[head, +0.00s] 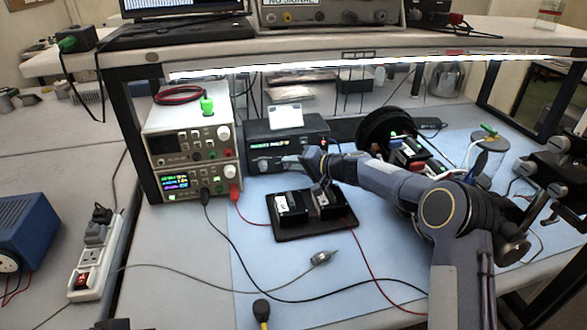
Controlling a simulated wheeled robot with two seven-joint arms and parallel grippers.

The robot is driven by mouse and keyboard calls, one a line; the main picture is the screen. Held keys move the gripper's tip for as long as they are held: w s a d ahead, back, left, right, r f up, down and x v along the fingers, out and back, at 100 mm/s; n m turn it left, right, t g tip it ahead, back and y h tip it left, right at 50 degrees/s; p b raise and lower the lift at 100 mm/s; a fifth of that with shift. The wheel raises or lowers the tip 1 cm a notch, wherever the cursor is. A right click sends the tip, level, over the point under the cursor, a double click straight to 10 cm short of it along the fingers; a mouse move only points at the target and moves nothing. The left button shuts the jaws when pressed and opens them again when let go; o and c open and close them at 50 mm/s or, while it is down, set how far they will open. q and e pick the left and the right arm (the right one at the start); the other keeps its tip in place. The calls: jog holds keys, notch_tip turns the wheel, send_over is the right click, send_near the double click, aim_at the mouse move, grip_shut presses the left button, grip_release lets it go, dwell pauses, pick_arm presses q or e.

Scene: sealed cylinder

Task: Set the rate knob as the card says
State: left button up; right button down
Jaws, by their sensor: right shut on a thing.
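A black box (262,133) stands under the shelf at the back of the bench. A pale card (285,115) stands on top of it; its writing is too small to read. My right arm reaches in from the right. My right gripper (293,163) is at the box's front panel, right of its small display, and shut on the rate knob there. The fingers hide the knob, so its setting cannot be read. My left gripper is not in view.
Stacked power supplies (190,150) with leads stand left of the box. A black tray (314,222) with two dark blocks lies in front. Cables and a probe (321,258) cross the blue mat (275,275). A black reel (385,128) stands to the right. The shelf edge is overhead.

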jog(key=c, duration=1.2)
grip_release()
jog(key=shift+c, duration=0.2)
jog(key=shift+r, duration=0.25)
notch_tip(320, 180, up, 3)
jog(key=shift+f, duration=0.15)
pick_arm(q)
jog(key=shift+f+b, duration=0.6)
jog(key=shift+b, duration=0.05)
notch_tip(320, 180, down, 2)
jog(key=shift+b, duration=0.95)
pick_arm(e)
jog(key=s+r, duration=0.9)
jog(key=s, duration=0.5)
jog(key=shift+a+r, duration=0.3)
jog(key=shift+r, duration=0.1)
